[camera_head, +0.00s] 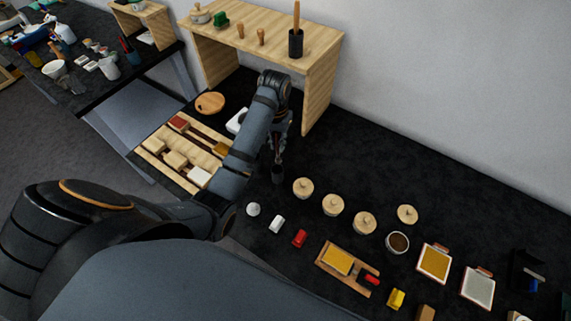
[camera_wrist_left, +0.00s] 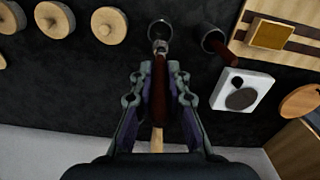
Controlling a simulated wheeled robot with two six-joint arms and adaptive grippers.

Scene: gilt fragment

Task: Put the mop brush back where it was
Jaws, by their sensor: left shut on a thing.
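My left gripper (camera_wrist_left: 159,75) is shut on the mop brush (camera_wrist_left: 159,95), whose red-brown handle runs between the fingers, with a pale wood end towards the wrist. A metal part shows at its far end. Just beyond is a small dark round thing with a pale rim (camera_wrist_left: 160,28); I cannot tell whether the brush tip is inside, above or beside it. In the head view my left gripper (camera_head: 278,148) hangs over the black table, with a dark cylinder (camera_head: 278,174) just below it. My right gripper is not in view.
A dark cup (camera_wrist_left: 214,38) with a red-brown stick beside it and a white block (camera_wrist_left: 243,91) are close by. Several wooden lidded pots (camera_head: 333,204) stand to the right. A wooden shelf (camera_head: 322,85) rises behind. A wooden tray (camera_head: 152,158) lies left.

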